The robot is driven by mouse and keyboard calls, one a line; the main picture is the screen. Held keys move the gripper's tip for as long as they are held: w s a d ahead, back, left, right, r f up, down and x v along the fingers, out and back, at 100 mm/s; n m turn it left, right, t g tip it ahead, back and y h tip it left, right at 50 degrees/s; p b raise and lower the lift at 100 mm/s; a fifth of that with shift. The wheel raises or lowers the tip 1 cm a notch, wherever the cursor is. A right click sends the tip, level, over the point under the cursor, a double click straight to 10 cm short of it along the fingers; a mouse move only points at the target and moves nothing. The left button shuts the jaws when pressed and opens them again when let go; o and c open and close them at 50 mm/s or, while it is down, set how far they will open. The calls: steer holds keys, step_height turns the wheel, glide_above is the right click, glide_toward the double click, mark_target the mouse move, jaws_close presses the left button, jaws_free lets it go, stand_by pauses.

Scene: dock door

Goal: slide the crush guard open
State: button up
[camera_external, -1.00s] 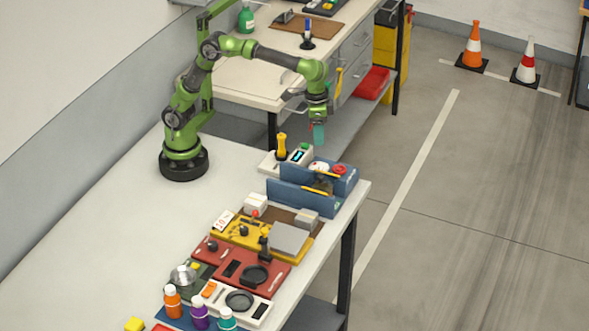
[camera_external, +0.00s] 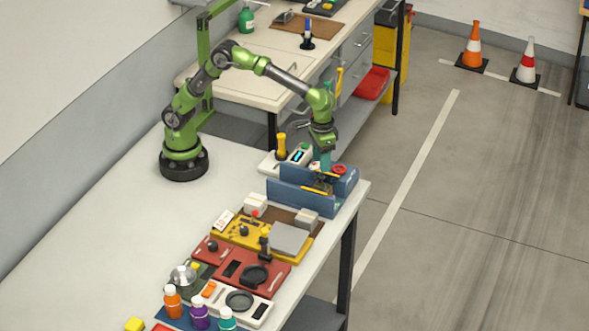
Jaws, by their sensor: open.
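A blue fixture with raised walls (camera_external: 290,197) stands near the table's right edge. A dark piece with yellow bars (camera_external: 318,189) sits at its middle, and a red round button (camera_external: 339,169) is at its back right. I cannot tell for certain which part is the crush guard; the yellow-barred piece lies right below my gripper. My gripper (camera_external: 322,172) points down just above or into the fixture, between its walls. It is open. Its fingertips are too small and partly hidden to tell whether they touch the piece.
A pale box with a screen and green button (camera_external: 297,155) and a yellow-handled item (camera_external: 281,146) stand behind the fixture. In front are a yellow panel (camera_external: 245,232), a red panel (camera_external: 240,268) and several bottles. The table's left side is clear.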

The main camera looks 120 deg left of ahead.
mark_target(321, 175)
steer(key=shift+f, duration=2.4)
jaws_close()
